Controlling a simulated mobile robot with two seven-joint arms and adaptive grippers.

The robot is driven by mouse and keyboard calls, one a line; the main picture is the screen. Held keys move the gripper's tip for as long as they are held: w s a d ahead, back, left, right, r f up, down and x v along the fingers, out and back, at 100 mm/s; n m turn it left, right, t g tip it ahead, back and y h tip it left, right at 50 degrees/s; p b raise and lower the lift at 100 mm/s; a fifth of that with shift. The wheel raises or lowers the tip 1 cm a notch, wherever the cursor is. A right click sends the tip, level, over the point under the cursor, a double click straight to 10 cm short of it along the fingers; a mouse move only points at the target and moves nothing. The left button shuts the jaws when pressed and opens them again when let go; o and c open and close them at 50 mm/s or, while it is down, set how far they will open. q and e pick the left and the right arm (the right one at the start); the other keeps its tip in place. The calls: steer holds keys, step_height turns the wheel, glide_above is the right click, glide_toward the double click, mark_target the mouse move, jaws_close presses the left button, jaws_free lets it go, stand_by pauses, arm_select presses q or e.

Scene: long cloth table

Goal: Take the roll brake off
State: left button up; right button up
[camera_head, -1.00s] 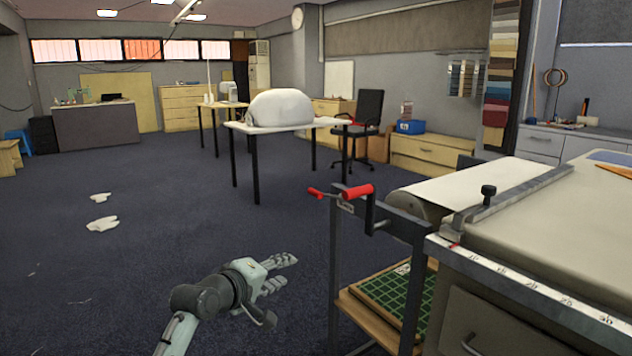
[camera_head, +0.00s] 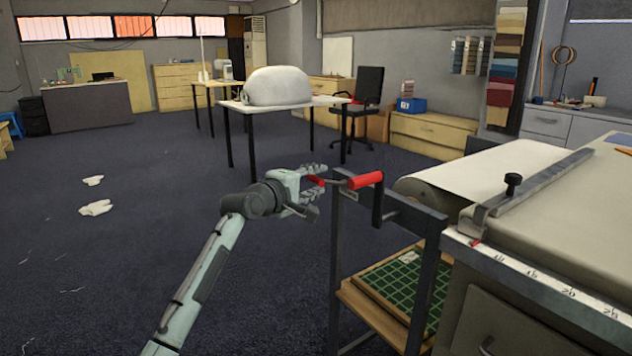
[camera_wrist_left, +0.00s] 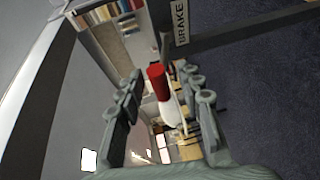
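The roll brake is a thin lever with a small red grip (camera_head: 317,181), at the left end of the dark metal stand (camera_head: 398,208). The stand's label reads BRAKE in the left wrist view (camera_wrist_left: 181,22). My left gripper (camera_head: 312,188) is open at the brake's red grip. In the left wrist view the red grip (camera_wrist_left: 157,78) stands between the spread fingers, with gaps visible on both sides. Contact cannot be told. My right gripper is in neither view.
A crank with a larger red grip (camera_head: 365,180) sits just right of the brake. The paper roll (camera_head: 482,172) and cutting table (camera_head: 560,205) lie farther right. A green gridded mat (camera_head: 400,285) rests on a lower shelf. Open carpet lies left.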

arm_select(q)
steer(key=shift+w, duration=0.1)
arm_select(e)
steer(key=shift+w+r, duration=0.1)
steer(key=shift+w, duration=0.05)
arm_select(q)
jaws_close()
steer(key=shift+r, duration=0.2)
